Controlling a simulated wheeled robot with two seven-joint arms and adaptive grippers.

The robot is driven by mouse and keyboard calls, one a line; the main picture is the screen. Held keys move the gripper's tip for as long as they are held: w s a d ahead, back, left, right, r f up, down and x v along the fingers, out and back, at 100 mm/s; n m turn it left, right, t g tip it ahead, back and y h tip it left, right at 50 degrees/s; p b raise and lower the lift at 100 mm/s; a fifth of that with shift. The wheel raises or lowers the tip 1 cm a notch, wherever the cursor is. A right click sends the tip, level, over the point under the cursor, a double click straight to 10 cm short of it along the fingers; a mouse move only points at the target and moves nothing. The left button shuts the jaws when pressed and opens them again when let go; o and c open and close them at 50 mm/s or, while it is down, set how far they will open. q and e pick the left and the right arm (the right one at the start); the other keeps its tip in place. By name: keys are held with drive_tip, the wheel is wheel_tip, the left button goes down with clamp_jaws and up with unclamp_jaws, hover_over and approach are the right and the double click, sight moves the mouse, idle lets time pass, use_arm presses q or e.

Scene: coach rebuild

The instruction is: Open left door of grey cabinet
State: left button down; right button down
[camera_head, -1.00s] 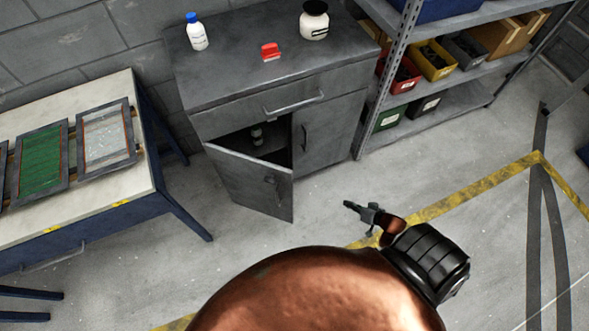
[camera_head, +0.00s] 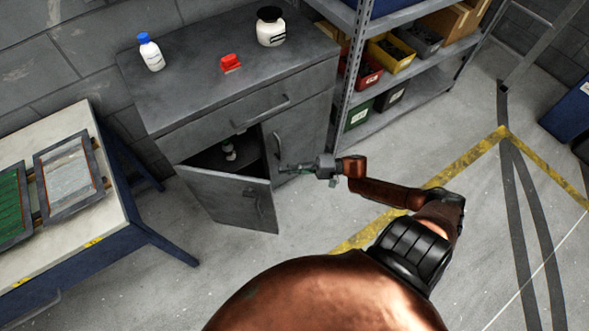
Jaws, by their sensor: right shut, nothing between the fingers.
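The grey cabinet (camera_head: 222,100) stands against the wall with a drawer on top and two doors below. Its left door (camera_head: 225,200) is swung partly open toward me, with its handle (camera_head: 259,210) on the outer face. A dark interior with small items (camera_head: 229,150) shows through the gap. The right door (camera_head: 302,135) is closed. My right gripper (camera_head: 284,170) is shut and empty. In the picture it lies just right of the left door's free edge, in front of the right door; I cannot tell whether it touches. My left gripper is not in view.
A white bottle with a blue cap (camera_head: 151,53), a red object (camera_head: 230,63) and a white jar (camera_head: 271,27) stand on the cabinet top. A workbench with framed panels (camera_head: 68,175) is at left. A shelf with bins (camera_head: 391,54) is at right. Floor in front is clear.

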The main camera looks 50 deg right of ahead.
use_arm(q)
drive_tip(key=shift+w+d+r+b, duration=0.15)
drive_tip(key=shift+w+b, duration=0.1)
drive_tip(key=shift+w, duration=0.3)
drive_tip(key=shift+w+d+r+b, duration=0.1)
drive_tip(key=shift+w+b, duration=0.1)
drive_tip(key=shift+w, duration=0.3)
use_arm(e)
drive_tip(key=a, duration=0.6)
drive_tip(key=shift+w, duration=0.3)
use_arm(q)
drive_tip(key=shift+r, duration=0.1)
use_arm(e)
drive_tip(key=shift+s+a, duration=0.1)
drive_tip(key=shift+a, duration=0.15)
